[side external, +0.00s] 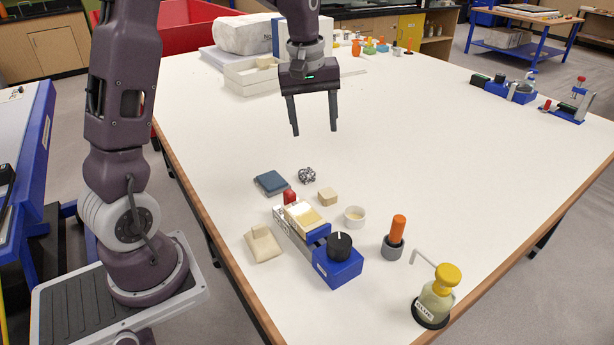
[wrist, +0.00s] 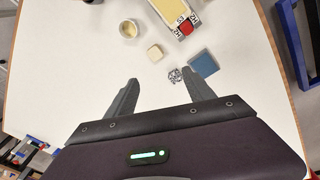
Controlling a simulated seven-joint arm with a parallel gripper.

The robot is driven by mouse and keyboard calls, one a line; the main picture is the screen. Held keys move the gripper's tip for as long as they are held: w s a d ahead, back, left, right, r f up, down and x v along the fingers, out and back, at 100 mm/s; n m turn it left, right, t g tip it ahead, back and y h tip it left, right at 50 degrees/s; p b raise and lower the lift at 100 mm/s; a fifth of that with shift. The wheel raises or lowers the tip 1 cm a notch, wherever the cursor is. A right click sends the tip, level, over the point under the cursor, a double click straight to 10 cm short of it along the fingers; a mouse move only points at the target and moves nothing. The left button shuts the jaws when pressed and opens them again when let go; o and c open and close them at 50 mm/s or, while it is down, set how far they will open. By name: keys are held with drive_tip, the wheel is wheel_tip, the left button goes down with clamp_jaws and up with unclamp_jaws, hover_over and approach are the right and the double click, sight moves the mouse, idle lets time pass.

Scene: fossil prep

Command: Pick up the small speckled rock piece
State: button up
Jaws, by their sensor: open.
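The small speckled rock piece (side external: 307,175) is black and white and lies on the white table, just right of a dark blue square block (side external: 271,182). In the wrist view the speckled rock (wrist: 175,75) lies just ahead of my fingertips, nearer the right finger, with the blue block (wrist: 204,64) close to its right. My gripper (side external: 315,133) is open and empty. It hangs well above the table with its fingers pointing down. It also shows in the wrist view (wrist: 162,84), with nothing between its fingers.
Near the rock are a beige cube (side external: 327,197), a small cup (side external: 354,216), a blue device with a black knob (side external: 338,262) and a red piece (side external: 289,196). A glue bottle (side external: 436,298) stands at the front corner.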

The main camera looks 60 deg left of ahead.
sight(307, 172)
drive_tip(key=w+a+f+n, duration=0.1)
drive_tip(key=a+f, duration=0.2)
drive_tip(key=f, duration=0.1)
drive_tip(key=w+a+f+n+g, duration=0.1)
drive_tip(key=w+a+f+n, duration=0.1)
drive_tip(key=a+f, duration=0.1)
drive_tip(key=w+a+f+n, duration=0.1)
drive_tip(key=a+f+n, duration=0.1)
drive_tip(key=f, duration=0.3)
drive_tip(key=shift+w+a+f+g, duration=0.1)
drive_tip(key=shift+a+f+g, duration=0.05)
drive_tip(key=shift+a, duration=0.25)
drive_tip(key=shift+w+a+f+g, duration=0.1)
drive_tip(key=shift+a+f+g, duration=0.05)
drive_tip(key=shift+a, duration=0.25)
drive_tip(key=f, duration=0.5)
drive_tip(key=w+a+f, duration=0.1)
drive_tip(key=f, duration=0.2)
drive_tip(key=shift+f, duration=0.1)
clamp_jaws()
